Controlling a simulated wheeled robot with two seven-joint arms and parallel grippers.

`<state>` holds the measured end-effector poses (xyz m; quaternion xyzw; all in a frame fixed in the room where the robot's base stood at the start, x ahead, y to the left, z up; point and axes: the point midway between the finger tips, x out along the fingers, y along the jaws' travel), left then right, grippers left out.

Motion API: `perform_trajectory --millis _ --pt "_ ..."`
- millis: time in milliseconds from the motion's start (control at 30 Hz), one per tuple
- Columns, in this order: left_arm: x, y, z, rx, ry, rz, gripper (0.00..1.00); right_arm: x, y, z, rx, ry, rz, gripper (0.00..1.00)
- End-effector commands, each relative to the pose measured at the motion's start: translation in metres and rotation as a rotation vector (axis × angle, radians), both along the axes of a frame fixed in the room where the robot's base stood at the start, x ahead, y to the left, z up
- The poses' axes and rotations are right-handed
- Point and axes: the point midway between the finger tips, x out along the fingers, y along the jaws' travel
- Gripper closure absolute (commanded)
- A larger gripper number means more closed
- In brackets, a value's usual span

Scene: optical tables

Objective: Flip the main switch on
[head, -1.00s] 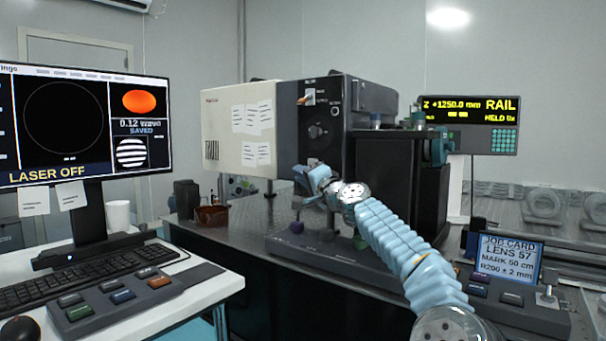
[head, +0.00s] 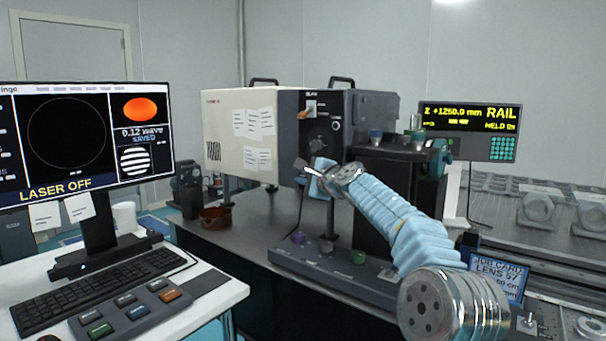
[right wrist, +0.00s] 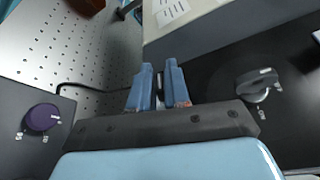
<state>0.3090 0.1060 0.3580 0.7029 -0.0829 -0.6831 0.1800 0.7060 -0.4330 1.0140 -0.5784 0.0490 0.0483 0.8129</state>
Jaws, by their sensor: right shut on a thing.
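The dark front panel of the cream-and-black box (head: 322,100) carries a switch with an orange lever (head: 304,114) near its top, beside a small white plate. A dark rotary knob (head: 319,146) sits below it. A grey knob (right wrist: 258,86) shows at the right in the right wrist view. My right gripper (head: 306,168) is in front of the panel's lower part, below the orange lever and apart from it in the picture. In the right wrist view its blue fingers (right wrist: 159,88) are close together on a small dark thing I cannot identify. My left gripper is out of view.
A low base with a purple knob (head: 298,237) and a green knob (head: 358,257) lies below my right arm. The monitor (head: 85,135) at left reads LASER OFF. A brown pot (head: 215,217) stands on the dark table. A rail display (head: 468,131) stands at right.

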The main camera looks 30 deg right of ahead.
Motion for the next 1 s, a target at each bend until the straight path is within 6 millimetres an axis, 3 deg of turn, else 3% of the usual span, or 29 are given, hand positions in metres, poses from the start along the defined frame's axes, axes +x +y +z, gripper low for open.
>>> perform_trajectory --millis 333,900,933,1000 --pt "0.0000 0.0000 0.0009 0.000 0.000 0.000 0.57 0.0011 -0.0028 0.0040 0.137 0.057 -0.001 1.00" --pt "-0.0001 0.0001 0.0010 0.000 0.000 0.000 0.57 0.0010 -0.0036 0.0051 0.164 0.067 -0.001 1.00" --pt "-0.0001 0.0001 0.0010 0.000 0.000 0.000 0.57 0.0010 -0.0036 0.0051 0.164 0.067 -0.001 0.79" --pt "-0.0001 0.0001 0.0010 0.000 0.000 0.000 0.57 0.0011 -0.0035 0.0051 0.164 0.067 -0.001 0.68"
